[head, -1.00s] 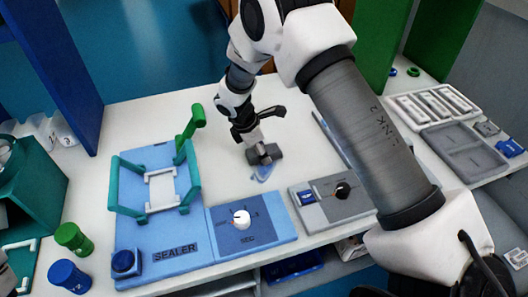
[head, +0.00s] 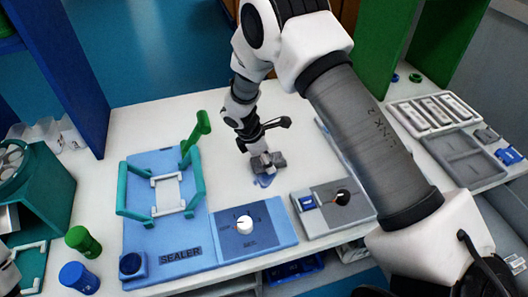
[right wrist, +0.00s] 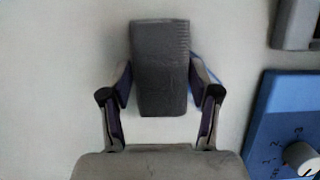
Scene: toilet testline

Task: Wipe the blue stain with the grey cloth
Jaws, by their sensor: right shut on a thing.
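The grey cloth (head: 279,160) is a small dark grey block-like pad on the white table. My right gripper (head: 266,160) reaches down from above and is shut on it. In the right wrist view, the cloth (right wrist: 160,65) sits between the two fingers of the right gripper (right wrist: 160,95). The blue stain (head: 264,181) shows just in front of the cloth, partly covered by it. In the right wrist view, a thin blue edge of the stain (right wrist: 206,70) shows beside the cloth's right side. My left gripper is not clearly in view.
The blue sealer (head: 150,235) with its green frame stands left of the cloth. A blue dial box (head: 270,235) and a grey dial box (head: 325,218) stand in front. Green and blue cylinders stand at front left. Grey trays (head: 462,155) lie right. The table behind the cloth is clear.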

